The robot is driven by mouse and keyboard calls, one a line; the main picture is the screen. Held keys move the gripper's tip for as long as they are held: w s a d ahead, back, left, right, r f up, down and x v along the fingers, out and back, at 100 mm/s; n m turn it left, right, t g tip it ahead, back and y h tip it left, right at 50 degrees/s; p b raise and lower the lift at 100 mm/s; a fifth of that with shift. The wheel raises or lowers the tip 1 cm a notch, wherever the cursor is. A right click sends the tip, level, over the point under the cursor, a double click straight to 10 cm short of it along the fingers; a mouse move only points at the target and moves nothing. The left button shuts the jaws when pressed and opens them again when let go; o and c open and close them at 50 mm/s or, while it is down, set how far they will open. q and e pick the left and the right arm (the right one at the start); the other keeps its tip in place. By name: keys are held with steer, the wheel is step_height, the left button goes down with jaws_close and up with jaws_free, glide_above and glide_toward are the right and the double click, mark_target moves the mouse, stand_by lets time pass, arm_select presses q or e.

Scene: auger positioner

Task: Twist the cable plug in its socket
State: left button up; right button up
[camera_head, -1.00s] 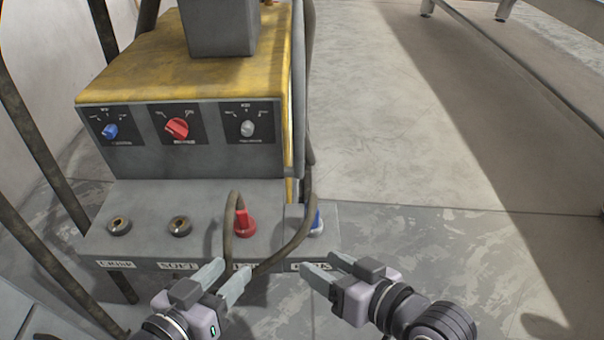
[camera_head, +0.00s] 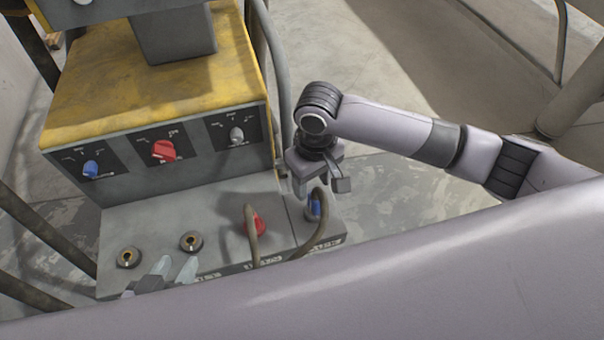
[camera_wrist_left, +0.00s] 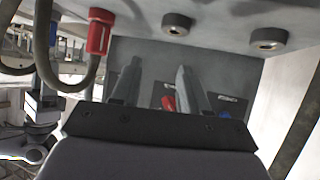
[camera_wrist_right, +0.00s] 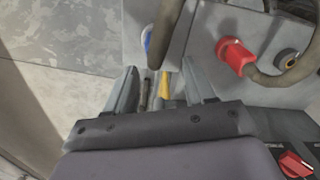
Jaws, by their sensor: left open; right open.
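The blue plug (camera_head: 314,205) sits in the rightmost socket of the grey ledge, and a dark cable loops from it to the red plug (camera_head: 254,224). My right gripper (camera_head: 322,188) is open, pointing down just above the blue plug. In the right wrist view the blue plug (camera_wrist_right: 147,40) is partly hidden by the cable, just beyond the open fingers (camera_wrist_right: 160,80). My left gripper (camera_head: 166,272) is open and empty near the two bare sockets, partly hidden by my arm. The left wrist view shows the red plug (camera_wrist_left: 100,32) left of its fingers (camera_wrist_left: 157,75).
Two empty sockets (camera_head: 128,257) (camera_head: 190,241) are on the ledge's left. The yellow-topped box (camera_head: 150,80) with blue, red and grey knobs rises behind. A grey post and hose stand at its right side. Floor is free to the right.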

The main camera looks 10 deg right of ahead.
mark_target(313, 199)
steer(key=shift+w+d+f, duration=0.25)
steer(key=shift+d+f, duration=0.05)
steer(key=shift+f, duration=0.3)
step_height(313, 199, down, 5)
steer(key=b, duration=0.2)
steer(key=shift+f+b, duration=0.2)
steer(key=shift+b, duration=0.2)
arm_select(q)
steer(key=shift+w+d+r+m+t+h, duration=0.15)
steer(key=shift+w+d+h, duration=0.1)
steer(key=shift+d, duration=0.3)
steer(key=shift+w+d+r+m+t+h, duration=0.15)
steer(key=shift+w+d, duration=0.1)
steer(key=shift+d, duration=0.25)
arm_select(e)
steer(key=shift+f, duration=0.7)
arm_select(q)
steer(key=shift+f, duration=0.1)
arm_select(e)
steer(key=shift+c, duration=0.3)
jaws_close()
